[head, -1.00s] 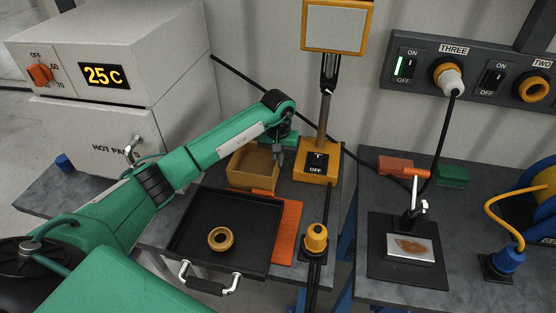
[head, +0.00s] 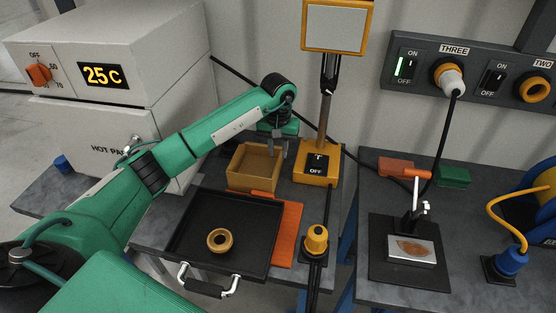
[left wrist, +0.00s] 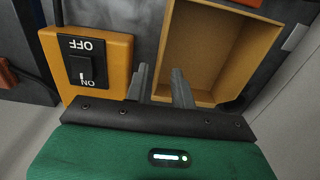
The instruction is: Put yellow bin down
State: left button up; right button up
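The yellow bin (head: 252,183) stands upright and looks empty on the left bench, behind the black tray and left of the yellow switch base. My left gripper (head: 279,141) is above the bin's right rim. In the left wrist view its two fingers (left wrist: 163,86) are apart, with the side wall of the bin (left wrist: 228,48) lying below and between them. The fingers look clear of the wall, though contact is hard to judge. My right gripper is not in view.
The yellow switch base (head: 318,172) with its post stands close right of the bin. The black tray (head: 190,240) holds a yellow ring (head: 220,240) and partly covers an orange mat (head: 289,232). The grey hot-part cabinet (head: 100,135) stands left. A black cable runs behind the bin.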

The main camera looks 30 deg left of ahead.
pick_arm(q)
notch_tip(320, 180, up, 6)
jog(key=shift+b, duration=0.45)
jog(key=shift+o, duration=0.4)
jog(key=shift+r, duration=0.6)
jog(key=n+y+p, duration=0.1)
jog(key=n+p, duration=0.5)
jog(key=n, duration=1.2)
send_over(249, 181)
notch_tip(249, 181, down, 9)
jog(key=shift+w+d+r, duration=0.1)
jog(key=shift+r, duration=0.05)
jog(key=shift+f, duration=0.45)
jog(key=f, duration=0.1)
jog(key=f+p, duration=0.1)
jog(key=f, duration=0.1)
jog(key=f+p, duration=0.1)
jog(key=shift+a+f, duration=0.25)
jog(key=shift+f, duration=0.1)
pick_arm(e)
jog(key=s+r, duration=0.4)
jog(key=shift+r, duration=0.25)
